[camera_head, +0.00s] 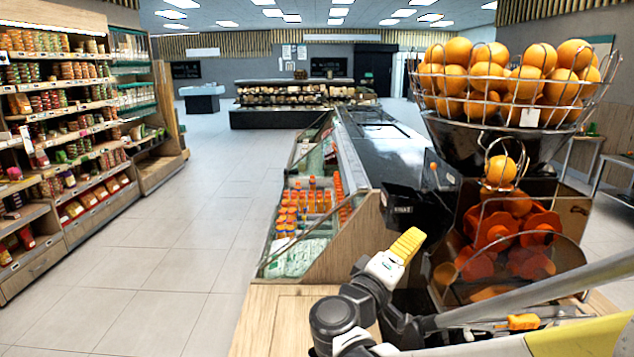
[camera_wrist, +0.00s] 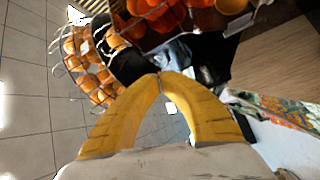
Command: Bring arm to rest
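My arm reaches in from the lower right of the head view, bent in front of the juicer. My gripper (camera_head: 408,244) shows its yellow finger there, left of the juicer and above the wooden counter. In the wrist view its two yellow fingers (camera_wrist: 160,76) arch together and their tips meet, with nothing visible between them. The orange juicer (camera_head: 520,235) has a clear front with orange-red parts behind it. Its wire basket (camera_head: 430,98) on top is full of oranges (camera_head: 490,75). The lower part of the juicer is partly hidden by my arm.
A wooden counter (camera_head: 262,318) lies below my arm. A chilled case with orange bottles (camera_head: 310,200) stands beyond it. Stocked shelves (camera_head: 75,130) line the left wall. The tiled floor (camera_head: 170,265) between is clear. A metal side table (camera_head: 615,193) stands at right.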

